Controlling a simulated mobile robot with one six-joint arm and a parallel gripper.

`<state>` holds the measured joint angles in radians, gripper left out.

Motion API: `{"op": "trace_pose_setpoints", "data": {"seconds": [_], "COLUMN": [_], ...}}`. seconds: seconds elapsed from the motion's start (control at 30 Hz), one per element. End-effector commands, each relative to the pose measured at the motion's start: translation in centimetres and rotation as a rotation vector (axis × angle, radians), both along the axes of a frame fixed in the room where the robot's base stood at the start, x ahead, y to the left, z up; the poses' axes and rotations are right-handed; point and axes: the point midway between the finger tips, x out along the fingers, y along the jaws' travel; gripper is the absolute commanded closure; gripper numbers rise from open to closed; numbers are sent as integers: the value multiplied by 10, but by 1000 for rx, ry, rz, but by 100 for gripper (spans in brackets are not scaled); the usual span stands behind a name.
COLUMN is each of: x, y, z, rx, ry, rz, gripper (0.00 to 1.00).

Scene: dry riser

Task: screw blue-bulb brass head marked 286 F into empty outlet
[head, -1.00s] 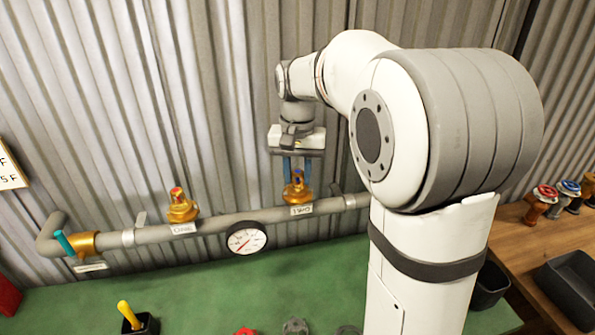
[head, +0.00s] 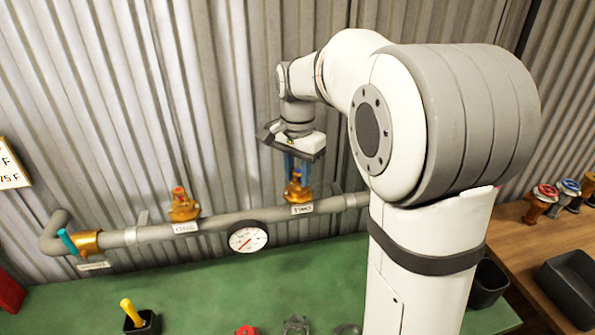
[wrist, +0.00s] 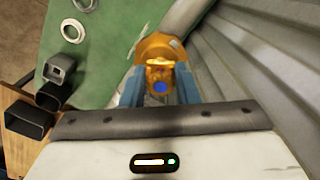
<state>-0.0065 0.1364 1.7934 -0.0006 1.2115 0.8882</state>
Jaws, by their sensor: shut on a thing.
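My gripper (head: 297,172) points down over the outlet labelled TWO on the grey pipe. In the wrist view my gripper (wrist: 160,90) has its two blue fingers shut on the sides of a brass head (wrist: 160,72) with a blue bulb (wrist: 160,87). In the head view the brass head (head: 296,189) sits upright at the outlet above the TWO label (head: 302,209); how far it is threaded I cannot tell. Another brass head (head: 184,206) with a red bulb stands on the outlet labelled ONE (head: 185,227). The marking on the held head is not readable.
A round gauge (head: 248,238) hangs on the pipe (head: 215,222). A teal-handled valve (head: 68,241) is at the pipe's left end. Several spare heads (head: 569,190) stand on the wooden bench at right, near a dark bin (head: 570,288). Corrugated metal wall is close behind.

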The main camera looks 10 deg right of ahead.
Motion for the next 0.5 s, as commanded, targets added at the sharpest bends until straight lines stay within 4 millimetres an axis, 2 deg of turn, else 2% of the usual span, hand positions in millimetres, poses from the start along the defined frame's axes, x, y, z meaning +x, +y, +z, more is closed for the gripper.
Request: {"op": "trace_pose_setpoints", "data": {"seconds": [0.3, 0.5], "x": [2, 2], "y": [1, 1], "z": [2, 1], "rx": [0, 1], "ry": [-2, -3], "rz": [-376, -475], "gripper": [100, 100]}}
